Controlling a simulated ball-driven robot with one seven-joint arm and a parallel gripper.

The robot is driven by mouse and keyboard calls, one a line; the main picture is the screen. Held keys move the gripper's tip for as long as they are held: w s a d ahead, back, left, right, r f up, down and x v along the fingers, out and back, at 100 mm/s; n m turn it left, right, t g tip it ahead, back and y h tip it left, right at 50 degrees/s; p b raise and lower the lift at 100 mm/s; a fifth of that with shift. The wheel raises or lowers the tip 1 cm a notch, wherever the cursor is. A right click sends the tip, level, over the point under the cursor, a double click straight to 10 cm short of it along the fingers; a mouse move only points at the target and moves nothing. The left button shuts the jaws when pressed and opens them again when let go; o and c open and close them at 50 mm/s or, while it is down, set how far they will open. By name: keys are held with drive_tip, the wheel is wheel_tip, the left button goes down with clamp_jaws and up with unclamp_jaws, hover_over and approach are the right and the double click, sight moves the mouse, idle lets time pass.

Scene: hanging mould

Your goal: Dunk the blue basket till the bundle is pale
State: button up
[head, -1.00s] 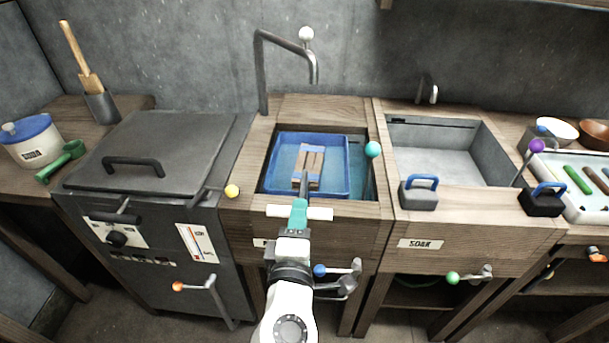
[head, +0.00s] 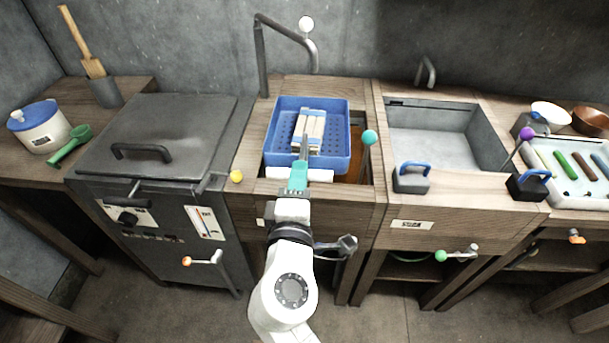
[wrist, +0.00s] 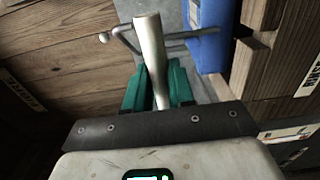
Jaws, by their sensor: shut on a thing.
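The blue basket (head: 338,163) hangs raised above the left basin, its base lifted near or above the counter opening. The bundle (head: 312,128), cream strips with some tan, lies inside it. My gripper (head: 299,178) has teal fingers and is shut on the basket's grey handle at the front. In the wrist view the teal fingers (wrist: 155,90) close around the pale rod, and the blue basket wall (wrist: 208,35) shows beyond. Brownish-orange liquid or floor of the left basin (head: 358,165) shows beside the basket; the rest is hidden under it.
A tap (head: 290,40) arches behind the left basin. A teal-knobbed lever (head: 369,138) stands close at the basket's right. The grey soak basin (head: 435,140) is to the right, with a blue-handled block (head: 411,178) on its front edge. A lidded dark vat (head: 155,140) stands left.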

wheel_tip(320, 180, down, 15)
drive_tip(key=b, duration=1.4)
drive_tip(key=shift+f, duration=0.4)
drive_tip(key=shift+o, duration=0.5)
drive_tip(key=shift+f, duration=0.1)
drive_tip(key=shift+r+p, duration=0.35)
drive_tip(key=shift+r, duration=0.25)
drive_tip(key=shift+c, duration=0.5)
wheel_tip(320, 180, up, 15)
drive_tip(key=p, duration=1.2)
